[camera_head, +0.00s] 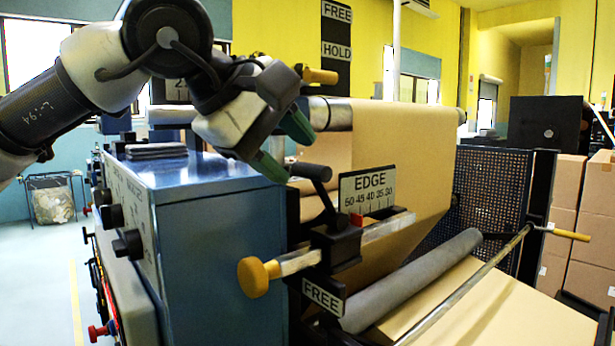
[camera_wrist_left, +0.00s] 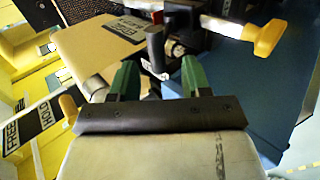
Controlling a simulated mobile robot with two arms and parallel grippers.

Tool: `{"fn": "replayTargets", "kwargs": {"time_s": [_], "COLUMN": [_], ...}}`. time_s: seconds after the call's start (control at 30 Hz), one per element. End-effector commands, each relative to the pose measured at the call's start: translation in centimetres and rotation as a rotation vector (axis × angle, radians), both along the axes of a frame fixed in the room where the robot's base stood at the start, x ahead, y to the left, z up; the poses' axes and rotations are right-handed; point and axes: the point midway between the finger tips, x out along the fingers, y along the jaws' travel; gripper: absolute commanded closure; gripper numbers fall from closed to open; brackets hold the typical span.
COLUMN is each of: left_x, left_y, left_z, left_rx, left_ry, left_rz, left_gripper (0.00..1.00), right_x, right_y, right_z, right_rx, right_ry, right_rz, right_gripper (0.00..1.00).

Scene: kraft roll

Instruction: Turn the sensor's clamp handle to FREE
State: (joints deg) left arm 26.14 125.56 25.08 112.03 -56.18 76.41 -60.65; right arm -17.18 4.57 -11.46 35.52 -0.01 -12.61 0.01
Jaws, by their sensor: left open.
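The edge sensor shows as a dark block (camera_head: 338,243) on a metal rail, under a white EDGE scale plate (camera_head: 367,190) with a red pointer. Its clamp handle (camera_head: 312,172) is a short dark lever with a thick grip, pointing up and left. A FREE label (camera_head: 323,296) sits below the block; I see no HOLD label beside it. My left gripper (camera_head: 289,158) is open, with green fingertips just above and left of the handle. In the left wrist view the dark grip (camera_wrist_left: 155,48) appears between and beyond the fingertips (camera_wrist_left: 159,66), with no clear contact. My right gripper is out of view.
A yellow knob (camera_head: 256,276) ends the sensor rail. A blue cabinet (camera_head: 215,215) stands left of it. The kraft roll (camera_head: 400,140) is close behind. A post with separate FREE and HOLD signs (camera_head: 337,50) and a yellow handle (camera_head: 320,76) stand near my wrist.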

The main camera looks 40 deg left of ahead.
Motion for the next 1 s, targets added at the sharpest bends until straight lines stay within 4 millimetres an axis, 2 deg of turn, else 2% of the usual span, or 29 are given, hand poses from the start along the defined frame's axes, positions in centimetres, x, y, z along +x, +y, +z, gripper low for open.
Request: {"fn": "replayTargets", "kwargs": {"time_s": [0.1, 0.23, 0.6, 0.77, 0.9, 0.93, 1.0], "left_x": [-1.6, -2.7, -3.3, -2.8, -0.9, -0.3, 1.3], "left_y": [0.1, 0.2, 0.2, 0.3, 0.5, 0.5, 0.5], "left_z": [1.6, 2.7, 3.2, 4.1, 6.9, 7.7, 9.3], "left_rx": [0.000, 0.000, 0.001, 0.039, 0.205, 0.253, 0.365], "left_ry": [-0.005, -0.003, -0.001, 0.027, 0.150, 0.190, 0.289], "left_rz": [0.001, 0.001, 0.000, -0.028, -0.181, -0.234, -0.390], "left_gripper": [0.52, 0.52, 0.52, 0.75, 0.97, 1.00, 1.00], "right_x": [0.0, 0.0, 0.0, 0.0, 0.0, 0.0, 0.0], "right_y": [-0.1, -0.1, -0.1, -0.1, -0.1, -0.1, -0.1], "right_z": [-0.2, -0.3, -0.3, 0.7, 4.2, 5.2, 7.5], "right_rx": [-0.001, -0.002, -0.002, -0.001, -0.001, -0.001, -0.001], "right_ry": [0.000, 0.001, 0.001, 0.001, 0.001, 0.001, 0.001], "right_rz": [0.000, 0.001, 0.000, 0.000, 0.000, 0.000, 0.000], "right_gripper": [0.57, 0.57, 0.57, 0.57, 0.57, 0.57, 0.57]}}
